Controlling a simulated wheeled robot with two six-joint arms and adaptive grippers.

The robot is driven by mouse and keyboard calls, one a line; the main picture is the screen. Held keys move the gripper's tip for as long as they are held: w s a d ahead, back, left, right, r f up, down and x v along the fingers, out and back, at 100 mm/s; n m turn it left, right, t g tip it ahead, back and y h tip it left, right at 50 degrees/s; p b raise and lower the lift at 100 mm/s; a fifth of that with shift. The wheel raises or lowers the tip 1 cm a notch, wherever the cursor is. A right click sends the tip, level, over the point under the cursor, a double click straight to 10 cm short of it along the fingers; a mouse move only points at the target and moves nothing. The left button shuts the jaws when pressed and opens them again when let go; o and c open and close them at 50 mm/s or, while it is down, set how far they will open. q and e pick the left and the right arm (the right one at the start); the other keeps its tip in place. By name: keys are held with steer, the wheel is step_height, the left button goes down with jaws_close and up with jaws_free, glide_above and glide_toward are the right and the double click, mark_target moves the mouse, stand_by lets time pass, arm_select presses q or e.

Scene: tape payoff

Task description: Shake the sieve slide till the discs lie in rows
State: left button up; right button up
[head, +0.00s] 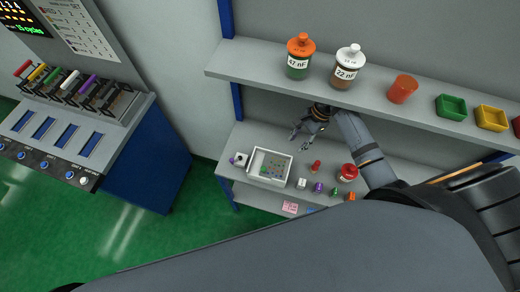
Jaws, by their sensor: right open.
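A white tray-like box (289,157), which looks like the sieve slide, sits on the lower bench shelf. Small coloured discs (272,167) lie scattered inside it, too small to tell whether they form rows. A small white fitting with a dark round spot (240,159) stands at its left end. My right gripper (297,136) is open and empty, above and to the right of the box's far edge, apart from it as far as I can see. My left gripper is not in view.
The upper shelf (260,67) holds two labelled jars, an orange cup (403,89) and coloured bins. A blue cabinet with levers (137,165) stands at left.

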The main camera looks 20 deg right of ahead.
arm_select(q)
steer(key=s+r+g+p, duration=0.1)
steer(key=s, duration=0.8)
arm_select(e)
steer(key=s+a, duration=0.1)
steer(key=s+a+r, duration=0.1)
steer(key=shift+s+a+r, duration=0.1)
steer(key=shift+s+a, duration=0.2)
steer(key=shift+a, duration=0.1)
steer(key=p, duration=0.3)
glide_toward(264, 169)
steer(key=x, duration=0.2)
steer(key=shift+w+f, duration=0.15)
steer(key=shift+f, duration=0.15)
steer(key=a+f, duration=0.1)
steer(key=f, duration=0.1)
steer(key=shift+s+a+f+p, duration=0.35)
steer(key=shift+s+a, duration=0.05)
steer(key=shift+x, duration=1.15)
steer(key=shift+w+d+f, duration=0.1)
steer(key=shift+w+f, duration=0.05)
steer(key=c, duration=0.5)
jaws_close()
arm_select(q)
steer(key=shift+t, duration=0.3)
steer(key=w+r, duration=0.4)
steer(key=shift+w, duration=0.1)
